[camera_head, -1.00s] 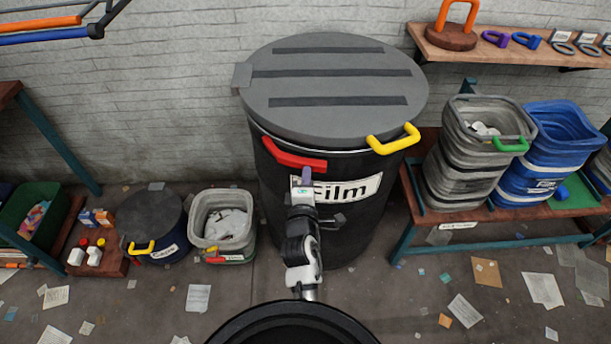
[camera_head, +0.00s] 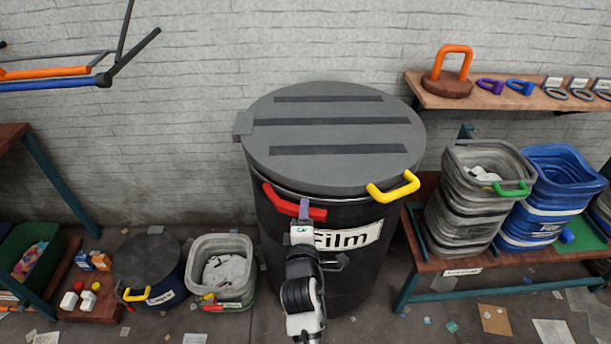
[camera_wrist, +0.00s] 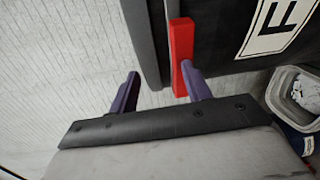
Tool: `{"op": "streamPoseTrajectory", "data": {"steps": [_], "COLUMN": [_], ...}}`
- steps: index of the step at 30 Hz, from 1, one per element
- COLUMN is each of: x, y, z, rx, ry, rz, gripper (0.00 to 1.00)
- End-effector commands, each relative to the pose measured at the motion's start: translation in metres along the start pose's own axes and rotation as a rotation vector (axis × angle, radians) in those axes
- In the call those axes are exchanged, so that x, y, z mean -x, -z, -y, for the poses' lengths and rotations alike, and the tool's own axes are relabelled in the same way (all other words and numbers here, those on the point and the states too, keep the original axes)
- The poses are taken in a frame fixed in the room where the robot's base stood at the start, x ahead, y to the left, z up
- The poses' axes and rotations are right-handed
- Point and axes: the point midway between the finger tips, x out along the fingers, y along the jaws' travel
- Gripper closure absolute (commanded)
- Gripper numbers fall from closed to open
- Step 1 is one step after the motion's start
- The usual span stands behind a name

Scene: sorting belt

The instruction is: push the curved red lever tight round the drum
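The black drum (camera_head: 345,280), labelled "Film", stands upright under a grey lid (camera_head: 335,135). The red lever (camera_head: 280,203) slants along the drum's upper front left, just below the lid; a yellow handle (camera_head: 393,188) is at the front right. My gripper (camera_head: 304,208) is in front of the lever's right end. The gap behind the lever is not clear.
A grey bin (camera_head: 225,240) and a dark lidded tub (camera_head: 150,255) stand on the floor to the left. A bench at right holds grey (camera_head: 480,215) and blue (camera_head: 550,205) bins. A shelf (camera_head: 490,97) hangs above it. Papers litter the floor.

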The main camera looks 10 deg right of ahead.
Motion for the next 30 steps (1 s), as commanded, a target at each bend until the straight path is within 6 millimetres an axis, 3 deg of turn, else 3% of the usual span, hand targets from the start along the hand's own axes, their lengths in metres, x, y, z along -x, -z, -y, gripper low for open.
{"op": "streamPoseTrajectory", "data": {"steps": [1, 2, 3, 15, 22, 30], "x": [-0.001, 0.000, 0.002, 0.017, 0.020, 0.021], "y": [-0.014, -0.015, -0.015, -0.014, -0.013, -0.013], "z": [-0.046, -0.054, -0.063, -0.147, -0.167, -0.170], "rx": [0.001, 0.000, 0.000, -0.006, -0.004, -0.002], "ry": [-0.083, -0.083, -0.082, -0.067, -0.059, -0.056], "rz": [0.029, 0.031, 0.031, 0.017, 0.013, 0.010], "gripper": [0.72, 0.64, 1.00, 1.00, 1.00, 1.00]}}
